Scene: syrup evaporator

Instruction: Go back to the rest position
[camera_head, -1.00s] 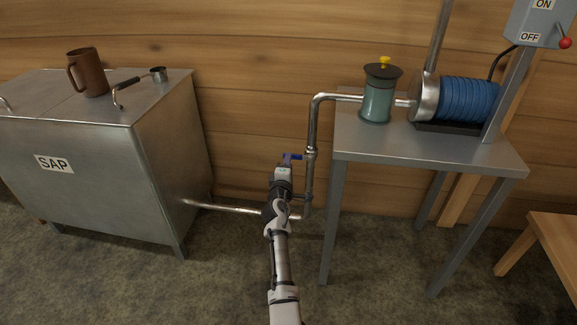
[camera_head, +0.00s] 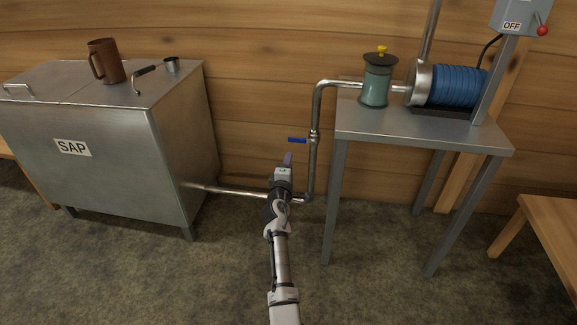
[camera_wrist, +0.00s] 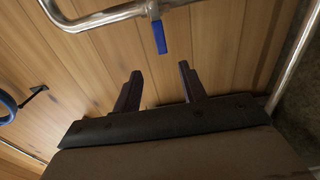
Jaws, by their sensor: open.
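My gripper (camera_head: 287,160) is in front of the pipe between the sap tank and the metal table, below the blue valve handle. In the wrist view my gripper (camera_wrist: 160,85) is open, with its two dark fingers apart and nothing between them. The blue valve handle (camera_head: 297,140) sits on the upright part of the metal pipe (camera_head: 313,165) and points left, level. It also shows in the wrist view (camera_wrist: 159,37), beyond the fingertips and apart from them.
The steel sap tank (camera_head: 110,160) stands at the left, with a brown mug (camera_head: 105,62) and a small ladle (camera_head: 171,65) on top. The grey table (camera_head: 420,130) at the right carries a green filter housing (camera_head: 376,85) and a blue-wound pump (camera_head: 456,87). A wooden bench (camera_head: 545,225) stands far right.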

